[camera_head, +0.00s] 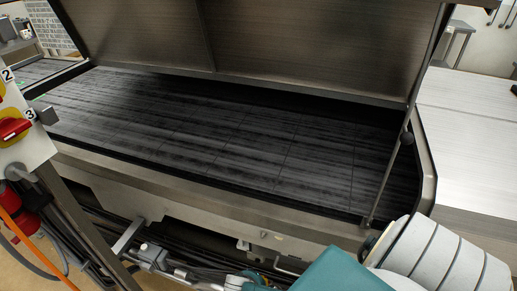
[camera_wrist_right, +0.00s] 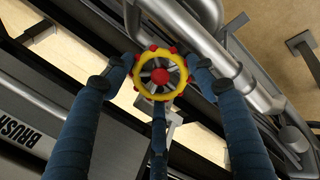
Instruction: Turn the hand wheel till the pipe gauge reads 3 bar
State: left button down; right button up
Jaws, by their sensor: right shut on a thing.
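The hand wheel (camera_wrist_right: 161,75) shows in the right wrist view as a yellow ring with red knobs around its rim, a red hub and dark spokes. My right gripper (camera_wrist_right: 158,78) has its blue-wrapped fingers around the wheel, with tips at its left, right and lower rim, shut on it. In the head view my right arm comes in at the lower right, and the wheel and gripper cannot be made out there. I cannot make out the pipe gauge or its reading in either view. My left gripper is not in view.
The dryer (camera_head: 230,145) stands with its hood (camera_head: 250,40) raised over a dark slatted bed. Pipework (camera_head: 150,256) runs low along its front. A white switch box (camera_head: 25,130) with red and yellow knobs is at the left edge. Silver pipes (camera_wrist_right: 240,85) run close beside the wheel.

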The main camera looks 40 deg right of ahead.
jog(key=shift+w+r+n, duration=0.2)
jog(key=shift+w+n, duration=0.3)
jog(key=o, duration=1.1)
jog(key=shift+s+a+f, duration=0.1)
jog(key=shift+f, duration=0.05)
jog(key=shift+s, duration=0.1)
jog(key=v, duration=1.2)
